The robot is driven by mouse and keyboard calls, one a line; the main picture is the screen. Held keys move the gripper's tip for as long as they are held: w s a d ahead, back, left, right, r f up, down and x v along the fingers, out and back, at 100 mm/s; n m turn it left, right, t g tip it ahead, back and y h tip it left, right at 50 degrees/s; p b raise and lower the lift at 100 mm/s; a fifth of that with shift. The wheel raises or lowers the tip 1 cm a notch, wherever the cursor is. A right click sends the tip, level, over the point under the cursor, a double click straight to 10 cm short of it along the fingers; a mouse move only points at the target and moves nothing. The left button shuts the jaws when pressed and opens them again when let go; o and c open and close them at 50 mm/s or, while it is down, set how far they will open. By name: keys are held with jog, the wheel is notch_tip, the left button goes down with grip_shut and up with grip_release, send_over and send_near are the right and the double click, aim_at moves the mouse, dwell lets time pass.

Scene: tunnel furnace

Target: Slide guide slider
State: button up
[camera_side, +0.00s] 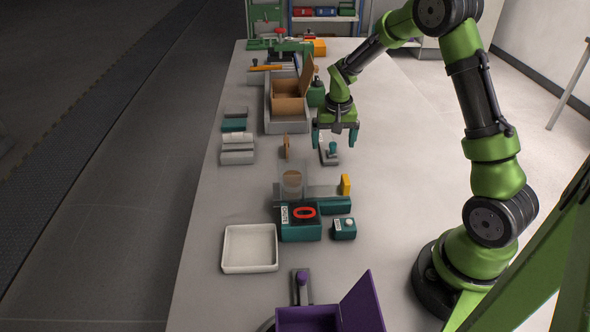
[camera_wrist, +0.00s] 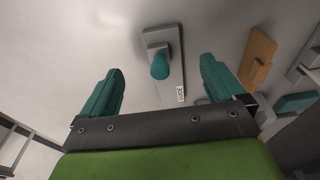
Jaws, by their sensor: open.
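The guide slider is a teal knob (camera_side: 333,148) on a small grey rail (camera_side: 328,158) in the side view. I cannot tell the exact height gap.
An upright orange-brown piece (camera_side: 286,146) stands left of the rail. A grey bin (camera_side: 287,127) with a brown box (camera_side: 288,104) is behind it. A teal device (camera_side: 300,228) and a white tray (camera_side: 250,248) are nearer the camera. The table to the right is clear.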

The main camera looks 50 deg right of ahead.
aim_at(333, 144)
notch_tip(333, 144, up, 7)
jog(key=shift+f, duration=0.2)
